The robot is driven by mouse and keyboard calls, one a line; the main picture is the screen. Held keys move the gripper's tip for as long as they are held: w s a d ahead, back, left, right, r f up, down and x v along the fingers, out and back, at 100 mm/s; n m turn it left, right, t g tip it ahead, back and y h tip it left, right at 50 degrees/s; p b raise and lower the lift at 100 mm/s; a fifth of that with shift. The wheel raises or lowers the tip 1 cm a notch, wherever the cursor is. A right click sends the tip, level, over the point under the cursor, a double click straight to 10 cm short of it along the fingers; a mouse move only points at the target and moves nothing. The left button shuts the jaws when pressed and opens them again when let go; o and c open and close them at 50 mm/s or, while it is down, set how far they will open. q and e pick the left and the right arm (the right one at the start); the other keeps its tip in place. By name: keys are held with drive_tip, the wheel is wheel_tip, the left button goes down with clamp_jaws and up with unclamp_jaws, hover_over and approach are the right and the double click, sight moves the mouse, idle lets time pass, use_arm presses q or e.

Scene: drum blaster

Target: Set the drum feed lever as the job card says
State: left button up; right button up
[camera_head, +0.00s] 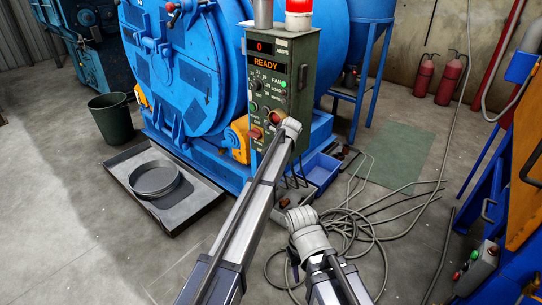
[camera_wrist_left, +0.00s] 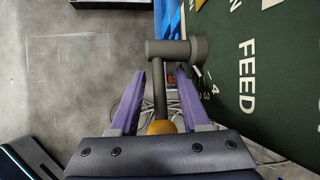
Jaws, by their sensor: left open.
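The green control panel (camera_head: 284,60) stands in front of the blue drum machine, with READY and 0 AMPS on its displays. My left arm reaches its lower part, and its wrist hides the lever and gripper in the head view. In the left wrist view, the feed lever has a grey hub (camera_wrist_left: 175,48), a straight shaft (camera_wrist_left: 160,92) and an amber knob (camera_wrist_left: 162,127). My left gripper (camera_wrist_left: 160,76) is open, one purple finger on each side of the shaft, with gaps visible. FEED lettering (camera_wrist_left: 247,78) and numbers 4 and 3 show beside the lever. I cannot read a job card.
A grey tray (camera_head: 203,190) with a round sieve (camera_head: 155,178) and a dark bucket (camera_head: 112,118) lie left. Loose cables (camera_head: 350,235) cover the floor near my right arm. A blue bin (camera_head: 320,170) sits by the panel's base. Open floor lies at front left.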

use_arm(q)
drive_tip(key=p+v, duration=0.4)
drive_tip(key=v, duration=0.2)
drive_tip(key=shift+s+r+p, duration=0.1)
drive_tip(key=shift+p, duration=0.2)
